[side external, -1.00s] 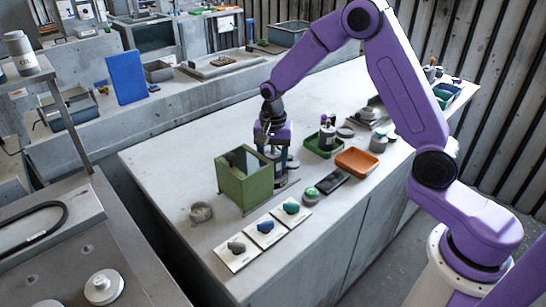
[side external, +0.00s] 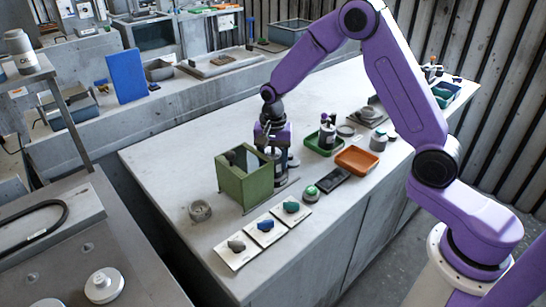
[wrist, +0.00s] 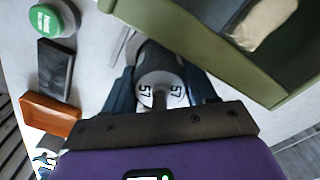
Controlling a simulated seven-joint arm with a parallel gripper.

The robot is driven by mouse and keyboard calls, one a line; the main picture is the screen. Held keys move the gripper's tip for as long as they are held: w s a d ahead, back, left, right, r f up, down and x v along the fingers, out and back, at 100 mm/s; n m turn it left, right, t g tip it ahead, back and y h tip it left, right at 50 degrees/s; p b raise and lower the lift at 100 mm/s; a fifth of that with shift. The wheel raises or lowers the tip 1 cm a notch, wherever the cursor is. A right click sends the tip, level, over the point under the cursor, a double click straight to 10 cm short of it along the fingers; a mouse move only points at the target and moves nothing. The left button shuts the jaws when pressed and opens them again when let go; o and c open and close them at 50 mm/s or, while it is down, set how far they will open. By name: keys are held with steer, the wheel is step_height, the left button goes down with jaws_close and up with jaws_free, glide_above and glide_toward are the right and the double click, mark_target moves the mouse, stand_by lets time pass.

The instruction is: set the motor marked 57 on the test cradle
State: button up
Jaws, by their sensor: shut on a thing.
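The motor marked 57 (wrist: 160,62) is a grey cylinder; the wrist view shows the black number 57 twice on its pale end. My gripper (side external: 272,145) is shut on it, with a dark finger on each side. In the side view the motor (side external: 279,166) is upright, close against the right side of the green box. Grey strips show beside its lower end in the wrist view. I cannot make out whether these are the test cradle, or whether the motor's foot touches anything.
The open green box (side external: 243,187) stands close to my gripper. A green button (side external: 311,191), a black tray (side external: 333,181), an orange tray (side external: 358,160) and a green tray (side external: 317,148) lie to the right. Cards with small parts (side external: 266,231) lie in front. The back left tabletop is clear.

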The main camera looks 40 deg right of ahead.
steer(key=shift+f, duration=0.2)
steer(key=o, duration=1.8)
steer(key=shift+r, duration=3.75)
